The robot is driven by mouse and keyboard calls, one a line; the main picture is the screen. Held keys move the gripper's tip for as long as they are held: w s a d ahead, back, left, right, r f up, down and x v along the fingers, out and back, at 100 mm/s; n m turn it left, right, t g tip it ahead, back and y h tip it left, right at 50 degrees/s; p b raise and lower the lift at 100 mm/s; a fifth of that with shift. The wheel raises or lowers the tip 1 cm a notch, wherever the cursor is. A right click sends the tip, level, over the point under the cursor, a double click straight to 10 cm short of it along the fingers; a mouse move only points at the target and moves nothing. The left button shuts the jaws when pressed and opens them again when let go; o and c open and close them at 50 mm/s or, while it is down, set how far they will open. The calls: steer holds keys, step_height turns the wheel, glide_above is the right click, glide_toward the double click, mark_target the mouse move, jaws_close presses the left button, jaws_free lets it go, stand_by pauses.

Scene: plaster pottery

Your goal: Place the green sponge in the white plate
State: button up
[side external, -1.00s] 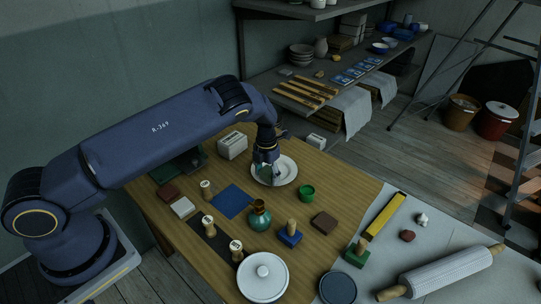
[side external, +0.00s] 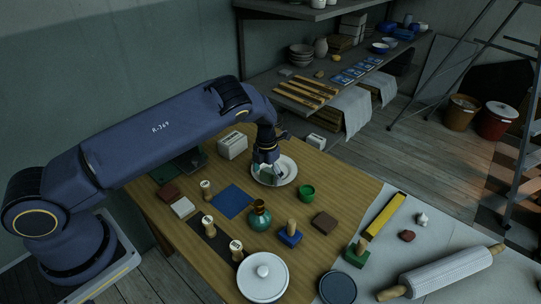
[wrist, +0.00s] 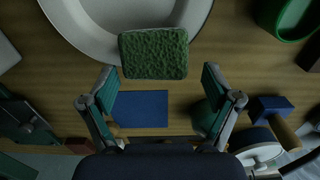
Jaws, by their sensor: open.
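The white plate (side external: 291,166) lies on the wooden table; its rim also shows at the top of the wrist view (wrist: 82,32). The green sponge (wrist: 154,56) overlaps the plate's near rim in the wrist view, with its lower edge over bare wood in that picture. In the side view the sponge (side external: 278,171) is small and dark, within the plate's outline beside my fingers. My gripper (wrist: 158,72) is open, with one finger on either side of the sponge and gaps at both sides. I cannot tell whether the sponge lies flat or leans on the rim.
A green cup (side external: 307,193) stands right of the plate. A teal vase (side external: 260,217), a blue square (side external: 232,201) and a blue block with a wooden handle (side external: 290,235) are nearer the front. A white box (side external: 233,145) stands left of the plate.

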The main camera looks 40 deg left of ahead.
step_height(320, 180, up, 14)
step_height(320, 180, up, 15)
steer(key=m+t+h, duration=0.2)
steer(key=m, duration=0.9)
glide_above(266, 179)
steer(key=s+d, duration=0.1)
steer(key=s, duration=0.8)
steer(key=s+r+m+t+y, duration=0.1)
steer(key=s+r+m, duration=0.3)
steer(key=s+m, duration=0.7)
steer(key=s+d+r+m+t+y, duration=0.1)
steer(key=s+r+m, duration=0.3)
steer(key=s+m, duration=0.7)
steer(key=m+t, duration=0.1)
steer(key=m, duration=0.2)
steer(key=shift+s+d+r+t, duration=0.2)
steer(key=shift+d+r+t, duration=0.05)
steer(key=shift+t, duration=0.05)
steer(key=shift+o, duration=0.5)
steer(key=shift+w, duration=0.1)
